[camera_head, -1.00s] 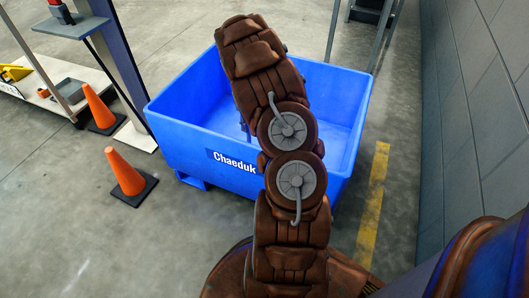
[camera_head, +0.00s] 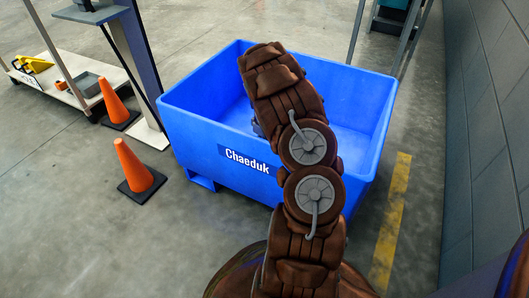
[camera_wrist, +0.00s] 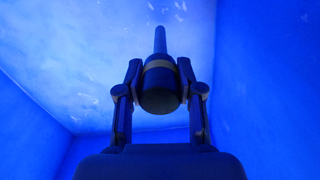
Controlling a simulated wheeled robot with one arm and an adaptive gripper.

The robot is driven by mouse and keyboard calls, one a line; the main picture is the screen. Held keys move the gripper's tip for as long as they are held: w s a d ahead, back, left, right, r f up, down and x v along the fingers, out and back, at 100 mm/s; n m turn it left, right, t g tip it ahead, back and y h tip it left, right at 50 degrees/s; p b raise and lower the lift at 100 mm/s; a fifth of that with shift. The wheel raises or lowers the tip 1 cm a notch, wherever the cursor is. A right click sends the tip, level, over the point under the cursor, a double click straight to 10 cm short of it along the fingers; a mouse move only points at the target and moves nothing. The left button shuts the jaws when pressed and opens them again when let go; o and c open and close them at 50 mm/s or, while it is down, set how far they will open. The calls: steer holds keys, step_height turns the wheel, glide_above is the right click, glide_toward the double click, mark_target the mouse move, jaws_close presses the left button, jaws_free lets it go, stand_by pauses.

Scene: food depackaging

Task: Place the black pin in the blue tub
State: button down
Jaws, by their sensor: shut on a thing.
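The blue tub (camera_head: 225,165), labelled "Chaeduk", stands on the floor in front of me in the head view. My brown arm reaches over its near wall and hides part of its inside. In the wrist view, my gripper (camera_wrist: 160,85) is shut on the black pin (camera_wrist: 160,97), a dark cylinder with a lighter band and a thin shaft pointing away. The pin is held inside the tub, with the tub's blue walls and floor (camera_wrist: 75,60) around and beyond it. Its distance from the tub floor is hard to tell. The pin is hidden in the head view.
Two orange cones (camera_head: 137,168) stand left of the tub, near a post and a low cart (camera_head: 60,85). A grey wall (camera_head: 485,130) and a yellow floor stripe (camera_head: 393,220) lie to the right. The floor at the left front is clear.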

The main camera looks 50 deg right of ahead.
steer(key=shift+f+b, duration=0.6)
steer(key=shift+f, duration=1.15)
steer(key=c, duration=0.7)
jaws_free()
step_height(320, 180, up, 12)
steer(key=p, duration=0.5)
